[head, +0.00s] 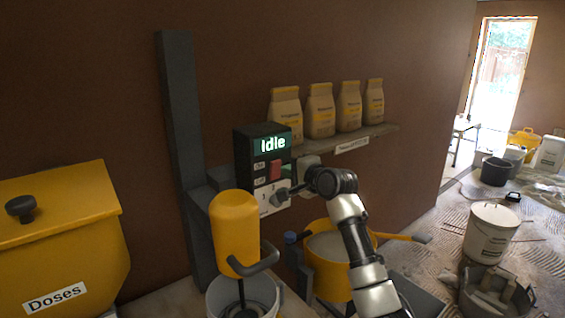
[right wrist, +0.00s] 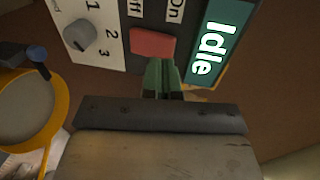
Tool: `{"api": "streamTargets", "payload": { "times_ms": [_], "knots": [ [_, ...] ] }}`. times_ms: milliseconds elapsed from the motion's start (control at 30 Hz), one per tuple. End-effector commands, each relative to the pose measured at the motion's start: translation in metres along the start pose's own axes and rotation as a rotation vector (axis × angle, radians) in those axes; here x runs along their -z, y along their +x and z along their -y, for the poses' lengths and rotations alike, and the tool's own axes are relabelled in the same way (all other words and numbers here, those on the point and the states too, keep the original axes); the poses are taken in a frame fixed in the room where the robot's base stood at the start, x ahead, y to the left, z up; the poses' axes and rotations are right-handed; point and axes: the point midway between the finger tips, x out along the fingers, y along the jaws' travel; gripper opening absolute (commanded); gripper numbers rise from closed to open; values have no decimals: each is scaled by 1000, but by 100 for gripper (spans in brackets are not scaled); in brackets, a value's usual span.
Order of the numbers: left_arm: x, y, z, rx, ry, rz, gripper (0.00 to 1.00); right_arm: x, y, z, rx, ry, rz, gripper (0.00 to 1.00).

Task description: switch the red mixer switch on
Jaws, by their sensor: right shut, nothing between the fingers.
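The red mixer switch (head: 275,170) sits on the dark control box (head: 243,155), below a green display (head: 272,144) reading "Idle". "On" and "Off" labels stand beside it. In the right wrist view, the red switch (right wrist: 153,42) lies just beyond my fingertips, close to the "Off" and "On" labels. My right gripper (right wrist: 162,72) is shut and empty, its tips at the near edge of the switch. I cannot tell whether they touch it. In the head view, my right gripper (head: 297,174) comes in from the right of the box. My left gripper is out of view.
A grey dial (head: 279,198) sits below the switch. A yellow mixer (head: 234,228) hangs over a white bucket (head: 214,300). A shelf with several bags (head: 320,112) is behind my arm. A yellow tub (head: 318,270) stands below it. A yellow "Doses" bin (head: 70,260) is at left.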

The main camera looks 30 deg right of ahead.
Motion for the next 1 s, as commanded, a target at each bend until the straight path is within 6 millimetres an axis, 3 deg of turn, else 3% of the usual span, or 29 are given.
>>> {"api": "streamTargets", "payload": {
  "times_ms": [300,733,1000],
  "knots": [
    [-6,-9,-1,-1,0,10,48,0,28,12,2,-1,-1,0],
    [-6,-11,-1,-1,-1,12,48,0,30,12,0,-1,-1,0],
    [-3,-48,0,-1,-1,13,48,0,32,23,-76,0,0,0]
  ]
}}
